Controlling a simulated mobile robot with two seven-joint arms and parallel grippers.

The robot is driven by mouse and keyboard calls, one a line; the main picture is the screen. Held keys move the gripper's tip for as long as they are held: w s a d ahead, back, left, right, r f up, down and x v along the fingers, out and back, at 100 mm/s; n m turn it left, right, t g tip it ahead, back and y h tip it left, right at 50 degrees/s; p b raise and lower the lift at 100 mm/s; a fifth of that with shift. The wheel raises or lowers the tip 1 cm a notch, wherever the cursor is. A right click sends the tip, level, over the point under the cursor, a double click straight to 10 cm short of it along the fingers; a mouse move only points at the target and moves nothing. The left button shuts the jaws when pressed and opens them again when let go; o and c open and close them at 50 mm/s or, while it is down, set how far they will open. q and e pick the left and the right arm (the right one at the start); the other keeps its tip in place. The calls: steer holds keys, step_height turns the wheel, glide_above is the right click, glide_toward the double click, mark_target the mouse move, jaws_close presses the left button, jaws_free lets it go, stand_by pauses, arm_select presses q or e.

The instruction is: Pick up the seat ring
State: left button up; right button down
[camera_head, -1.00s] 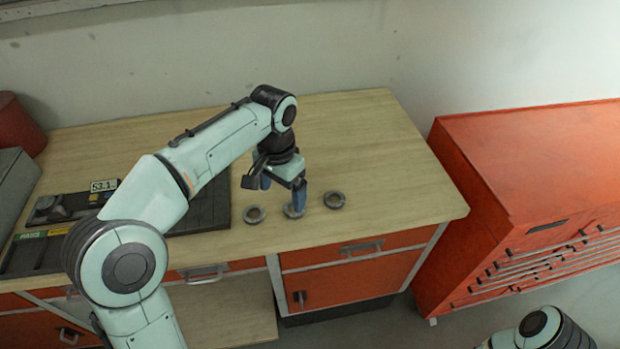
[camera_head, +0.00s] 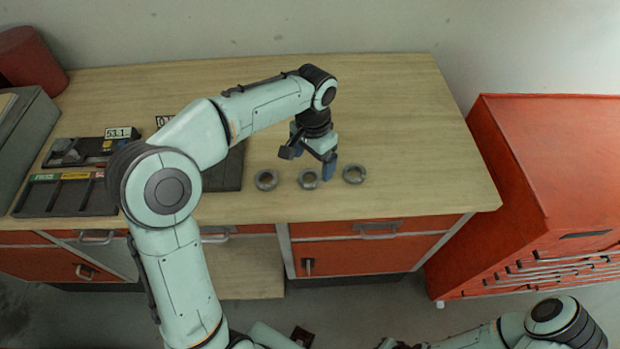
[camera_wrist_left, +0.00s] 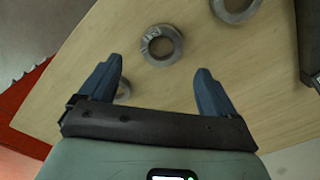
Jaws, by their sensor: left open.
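Three similar grey metal rings lie in a row near the bench's front edge: a left ring (camera_head: 258,181), a middle ring (camera_head: 301,181) and a right ring (camera_head: 346,176). I cannot tell which is the seat ring. My left gripper (camera_head: 325,170) is open and empty above the bench, beside the middle ring. In the left wrist view, its blue fingers (camera_wrist_left: 158,72) point toward one ring (camera_wrist_left: 162,59), slightly beyond the fingertips. A second ring (camera_wrist_left: 236,16) is cut by the top edge, and a third (camera_wrist_left: 123,97) is partly hidden by the left finger. My right gripper is not visible.
The wooden bench (camera_head: 400,120) is clear behind and right of the rings. A dark tray (camera_head: 226,173) is partly behind my left arm. A labelled black organiser (camera_head: 70,198) stands at left. A red tool cabinet (camera_head: 550,150) is at right.

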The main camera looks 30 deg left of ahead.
mark_target(310, 177)
arm_select(q)
steer(key=f, duration=0.2)
steer(key=s+f, duration=0.1)
steer(key=shift+a+f, duration=0.15)
steer(key=shift+f, duration=0.25)
steer(key=shift+w+f+b, duration=0.1)
steer(key=shift+f+b, duration=0.2)
steer(key=shift+f, duration=0.2)
steer(key=c, duration=1.3)
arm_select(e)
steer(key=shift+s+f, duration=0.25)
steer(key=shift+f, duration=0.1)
